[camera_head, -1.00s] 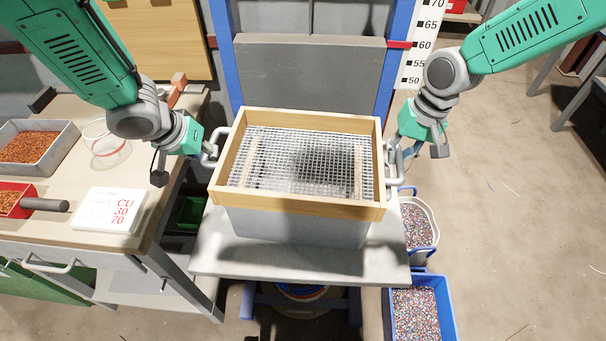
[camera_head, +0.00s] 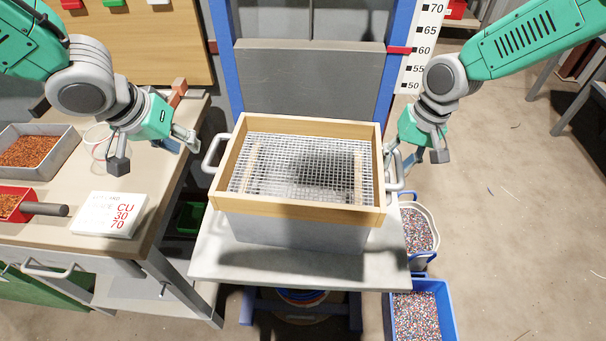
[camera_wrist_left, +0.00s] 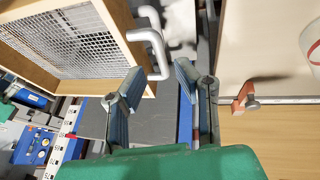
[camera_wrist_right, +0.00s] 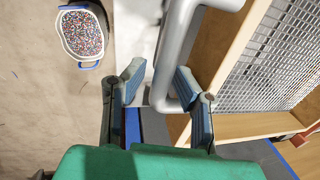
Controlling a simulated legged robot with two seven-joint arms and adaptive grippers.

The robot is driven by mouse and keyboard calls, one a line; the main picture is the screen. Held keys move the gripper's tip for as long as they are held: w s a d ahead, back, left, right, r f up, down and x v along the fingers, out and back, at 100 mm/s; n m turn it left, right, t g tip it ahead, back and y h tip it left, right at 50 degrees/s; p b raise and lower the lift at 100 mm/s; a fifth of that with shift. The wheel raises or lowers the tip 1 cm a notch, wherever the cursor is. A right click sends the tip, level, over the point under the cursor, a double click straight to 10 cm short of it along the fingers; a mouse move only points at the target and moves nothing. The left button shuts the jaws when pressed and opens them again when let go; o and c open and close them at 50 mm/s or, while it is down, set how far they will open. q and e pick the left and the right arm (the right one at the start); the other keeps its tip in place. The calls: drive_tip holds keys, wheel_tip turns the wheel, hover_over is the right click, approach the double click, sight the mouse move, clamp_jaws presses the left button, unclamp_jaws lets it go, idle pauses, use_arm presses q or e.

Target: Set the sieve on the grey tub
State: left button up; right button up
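The sieve, a wooden frame (camera_head: 300,211) with wire mesh and a metal handle on each side, rests level on top of the grey tub (camera_head: 290,233). My left gripper (camera_head: 188,142) is open and empty, left of the sieve's left handle (camera_head: 211,153) and apart from it. In the left wrist view that handle (camera_wrist_left: 152,38) lies beyond the open fingers. My right gripper (camera_head: 396,160) is at the right handle. In the right wrist view its fingers (camera_wrist_right: 160,85) are spread, with the handle (camera_wrist_right: 172,60) between them. The tub's rim is hidden under the sieve.
The tub stands on a grey platform (camera_head: 300,268). A workbench at left holds a metal tray (camera_head: 70,160), a red scoop (camera_head: 12,203) and a white sign (camera_head: 108,214). Bins of granules, one blue (camera_head: 447,310), stand on the floor at right. A height scale (camera_head: 421,45) stands behind.

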drive_tip(key=shift+r, duration=0.15)
use_arm(q)
drive_tip(key=v, duration=0.3)
use_arm(e)
wheel_tip(320, 180, up, 11)
drive_tip(key=d, duration=0.2)
drive_tip(key=shift+r, duration=0.15)
drive_tip(key=shift+d, duration=0.1)
drive_tip(key=shift+s, duration=0.1)
